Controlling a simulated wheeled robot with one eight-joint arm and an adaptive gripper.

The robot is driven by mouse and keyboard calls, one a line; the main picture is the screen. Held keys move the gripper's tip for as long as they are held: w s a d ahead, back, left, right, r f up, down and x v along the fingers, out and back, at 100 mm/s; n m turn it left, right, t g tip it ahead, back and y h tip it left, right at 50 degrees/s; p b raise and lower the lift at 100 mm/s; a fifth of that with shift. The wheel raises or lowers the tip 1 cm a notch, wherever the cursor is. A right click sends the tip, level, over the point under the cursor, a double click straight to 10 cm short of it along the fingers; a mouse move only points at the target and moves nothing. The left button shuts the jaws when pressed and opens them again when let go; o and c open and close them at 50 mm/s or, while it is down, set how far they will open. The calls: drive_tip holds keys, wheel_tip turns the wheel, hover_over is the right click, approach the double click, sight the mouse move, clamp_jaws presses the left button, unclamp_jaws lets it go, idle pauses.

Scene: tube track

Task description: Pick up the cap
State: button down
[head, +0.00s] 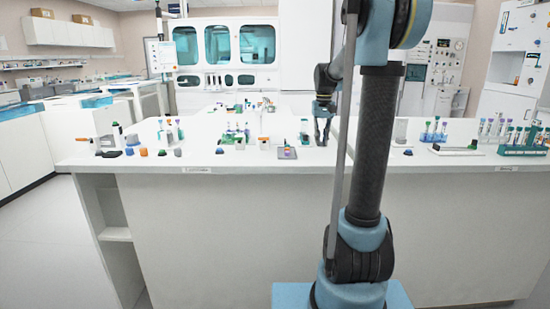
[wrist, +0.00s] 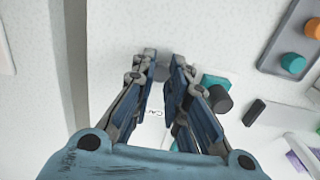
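My gripper (wrist: 165,62) points down over the white counter in the wrist view, its two blue-grey fingers a small gap apart at the tips. A small grey piece (wrist: 162,72), possibly the cap, shows between the fingertips; whether they touch it is unclear.
A grey tray (wrist: 276,52) with an orange and a teal piece lies at the upper right in the wrist view. A black block (wrist: 254,112) lies below it. In the head view, tube racks (head: 522,146) stand at right and loose coloured caps (head: 143,152) at left.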

drive_tip(key=shift+r, duration=0.15)
drive_tip(key=shift+r, duration=2.65)
